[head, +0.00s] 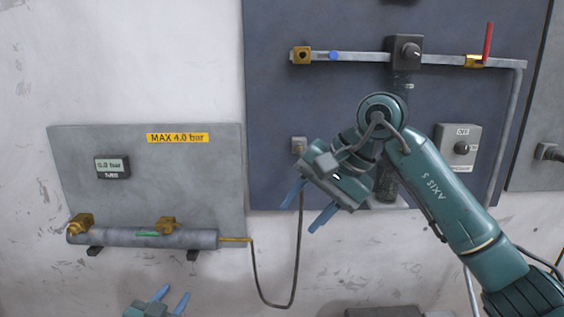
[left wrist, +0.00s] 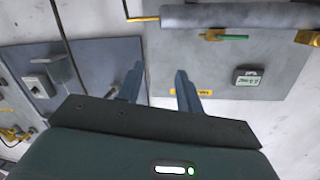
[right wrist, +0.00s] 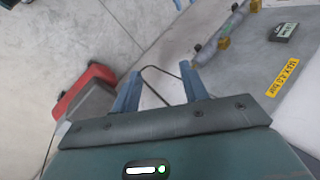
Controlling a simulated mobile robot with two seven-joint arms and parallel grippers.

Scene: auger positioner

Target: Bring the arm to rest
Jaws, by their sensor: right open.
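My right arm (head: 450,205), teal and marked AXIS 5, reaches in from the right in the head view. My right gripper (head: 308,206) hangs in front of the dark panel's lower left part, fingers pointing down and left. It is open and empty; its spread fingers also show in the right wrist view (right wrist: 161,72). My left gripper (head: 173,296) is low in the head view, below the grey pipe, with only its end visible. Its fingers stand apart with nothing between them in the left wrist view (left wrist: 160,70).
A grey board (head: 200,185) holds a gauge (head: 112,168) reading 0.0 bar and a thick pipe (head: 110,236). A hose (head: 255,280) hangs between them. A red object (right wrist: 85,88) lies below.

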